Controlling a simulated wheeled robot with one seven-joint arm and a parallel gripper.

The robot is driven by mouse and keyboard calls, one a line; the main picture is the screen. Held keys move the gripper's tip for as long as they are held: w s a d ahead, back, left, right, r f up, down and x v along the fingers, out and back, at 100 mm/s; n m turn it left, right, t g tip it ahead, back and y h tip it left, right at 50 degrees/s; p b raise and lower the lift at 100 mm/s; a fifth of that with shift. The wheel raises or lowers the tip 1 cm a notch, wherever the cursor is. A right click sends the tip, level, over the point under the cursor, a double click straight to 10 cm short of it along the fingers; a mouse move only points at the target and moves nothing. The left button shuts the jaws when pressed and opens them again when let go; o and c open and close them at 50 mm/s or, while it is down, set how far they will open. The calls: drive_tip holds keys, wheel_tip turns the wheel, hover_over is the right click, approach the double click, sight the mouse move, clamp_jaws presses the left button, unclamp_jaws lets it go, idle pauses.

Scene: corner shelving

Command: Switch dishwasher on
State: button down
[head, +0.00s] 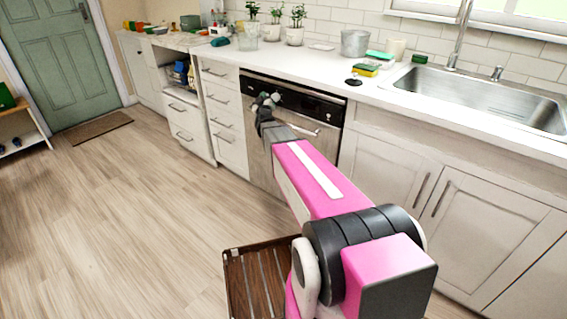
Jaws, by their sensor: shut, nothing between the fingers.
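The dishwasher (318,143) has a steel front and a black control strip (312,104) along its top, under the white counter. Its door is closed. My pink and grey arm reaches from the lower right toward it. My gripper (266,98) is shut and empty, in front of the left part of the control strip. It hides some of that strip, and I cannot tell whether it touches it. The power button and any lit sign are too small to make out.
White drawers (224,112) stand left of the dishwasher and white cupboards (389,170) stand right of it, under the sink (480,94). A sponge (366,69) lies on the counter. A brown slatted rack (262,283) is low in front.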

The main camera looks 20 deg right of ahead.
drive_tip(key=shift+w+d+r, duration=0.35)
drive_tip(key=shift+w+d, duration=0.15)
drive_tip(key=shift+s+a+r, duration=0.2)
drive_tip(key=shift+s+a, duration=0.2)
drive_tip(key=shift+s, duration=0.1)
drive_tip(key=shift+s+a, duration=0.1)
drive_tip(key=s+a, duration=0.3)
drive_tip(key=a, duration=0.2)
drive_tip(key=shift+s, duration=0.4)
drive_tip(key=shift+a+f, duration=0.1)
drive_tip(key=shift+f, duration=0.1)
